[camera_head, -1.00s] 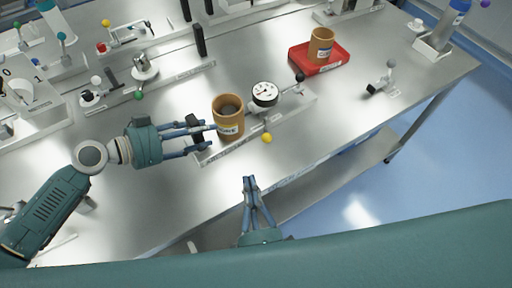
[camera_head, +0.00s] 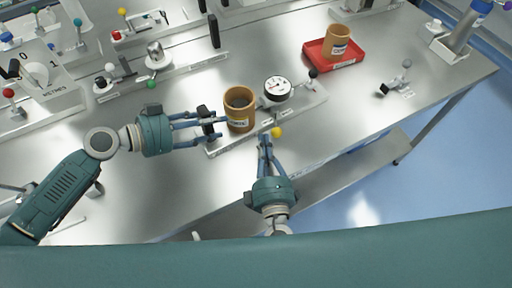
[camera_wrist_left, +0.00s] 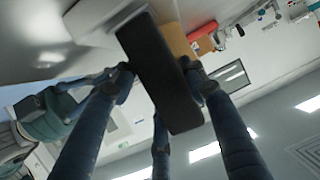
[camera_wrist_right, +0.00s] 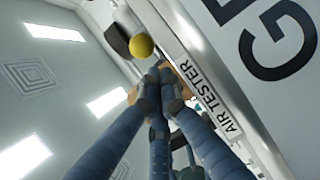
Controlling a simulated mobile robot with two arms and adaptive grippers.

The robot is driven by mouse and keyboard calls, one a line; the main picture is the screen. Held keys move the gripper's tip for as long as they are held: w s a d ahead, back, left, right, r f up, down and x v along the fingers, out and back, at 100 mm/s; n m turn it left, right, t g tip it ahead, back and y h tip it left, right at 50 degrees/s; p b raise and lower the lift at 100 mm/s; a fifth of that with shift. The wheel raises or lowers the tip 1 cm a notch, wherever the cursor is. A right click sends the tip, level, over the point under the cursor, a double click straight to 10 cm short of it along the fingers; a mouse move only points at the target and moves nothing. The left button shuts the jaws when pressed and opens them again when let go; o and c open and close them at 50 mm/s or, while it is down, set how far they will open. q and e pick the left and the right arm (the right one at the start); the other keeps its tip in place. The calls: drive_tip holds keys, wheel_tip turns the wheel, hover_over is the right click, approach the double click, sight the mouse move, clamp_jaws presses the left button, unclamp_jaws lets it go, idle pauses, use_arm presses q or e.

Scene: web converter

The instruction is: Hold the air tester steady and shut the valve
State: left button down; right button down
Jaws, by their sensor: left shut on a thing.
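The air tester has a pale base (camera_head: 222,147), a round white gauge (camera_head: 277,89), a valve lever with a yellow knob (camera_head: 277,132) at its front side and an upright black handle (camera_head: 205,118) at its left end. My left gripper (camera_head: 212,124) is shut on the black handle, which fills the space between its fingers in the left wrist view (camera_wrist_left: 160,72). My right gripper (camera_head: 265,142) has its fingertips together, empty, just before the yellow knob. In the right wrist view the yellow knob (camera_wrist_right: 141,46) is just beyond the fingertips; contact is unclear.
A brown labelled cup (camera_head: 239,108) stands at the tester's left part, close to my left fingers. A red tray (camera_head: 316,59) holds another brown cup (camera_head: 337,42) at the back. A small clamp-like fixture (camera_head: 396,86) is at right. The table's front edge runs below the tester.

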drive_tip(key=shift+w+d+f, duration=0.1)
drive_tip(key=shift+d, duration=0.1)
drive_tip(key=shift+d, duration=0.1)
drive_tip(key=shift+d+n+y, duration=0.25)
drive_tip(key=shift+n+y, duration=0.15)
drive_tip(key=shift+s+d+n+y, duration=0.2)
drive_tip(key=shift+d+n+y, duration=0.35)
drive_tip(key=shift+y, duration=0.35)
